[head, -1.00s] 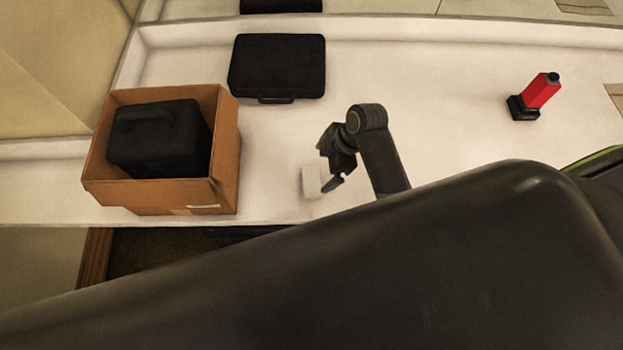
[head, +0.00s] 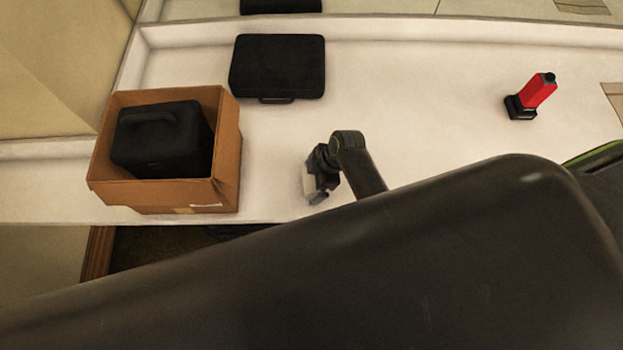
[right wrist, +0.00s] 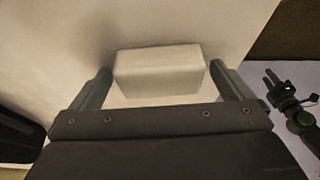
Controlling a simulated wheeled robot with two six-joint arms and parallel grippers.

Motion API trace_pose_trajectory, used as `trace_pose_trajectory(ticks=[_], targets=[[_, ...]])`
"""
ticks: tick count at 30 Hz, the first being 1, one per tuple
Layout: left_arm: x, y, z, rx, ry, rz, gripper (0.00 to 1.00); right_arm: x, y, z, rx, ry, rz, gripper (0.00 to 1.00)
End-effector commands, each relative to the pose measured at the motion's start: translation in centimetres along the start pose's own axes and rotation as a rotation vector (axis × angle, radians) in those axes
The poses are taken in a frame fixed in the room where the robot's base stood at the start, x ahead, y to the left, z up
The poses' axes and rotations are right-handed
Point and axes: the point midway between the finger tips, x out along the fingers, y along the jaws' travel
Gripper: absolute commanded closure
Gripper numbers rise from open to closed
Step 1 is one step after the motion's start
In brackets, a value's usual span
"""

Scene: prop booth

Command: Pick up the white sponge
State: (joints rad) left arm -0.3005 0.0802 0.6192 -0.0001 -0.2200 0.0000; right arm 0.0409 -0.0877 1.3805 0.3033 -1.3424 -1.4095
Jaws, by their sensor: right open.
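The white sponge (head: 308,184) is a small pale block on the white counter, near its front edge and right of the cardboard box. My right gripper (head: 316,193) is over it and partly hides it in the head view. In the right wrist view the sponge (right wrist: 160,72) lies between the two spread fingers of my right gripper (right wrist: 162,86), with a small gap at each side. The jaws are open. Another dark gripper (right wrist: 290,92), which looks like my left one, shows small at the right edge of that view; its jaw state is unclear.
A cardboard box (head: 150,195) holding a black case (head: 160,140) stands at the left. A flat black case (head: 278,66) lies behind. A red bottle-like object with a black base (head: 537,92) stands at the right. The counter between is clear.

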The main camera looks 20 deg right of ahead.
Motion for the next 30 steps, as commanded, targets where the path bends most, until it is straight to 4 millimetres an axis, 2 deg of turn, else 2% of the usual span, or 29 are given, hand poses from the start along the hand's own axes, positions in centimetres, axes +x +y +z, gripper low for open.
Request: trace_pose_trajectory(ticks=[6,15,17,25,30], targets=[[0.01,0.01,0.02,0.000,0.000,0.000,0.64,0.03,0.02,-0.02,-0.001,0.000,0.001,0.00],[0.01,0.02,0.02,0.000,-0.001,0.000,0.64,0.02,0.00,-0.01,0.000,0.000,0.000,0.39],[0.01,0.02,0.02,0.000,0.000,0.000,0.64,0.01,0.01,-0.01,0.000,0.000,0.000,0.45],[0.01,0.03,0.00,0.000,0.000,0.000,0.64,-0.09,0.01,-0.05,0.000,0.000,0.000,0.45],[0.07,0.03,-0.02,0.000,0.000,0.000,0.64,-0.82,0.07,-0.39,-0.001,0.001,0.002,0.45]])
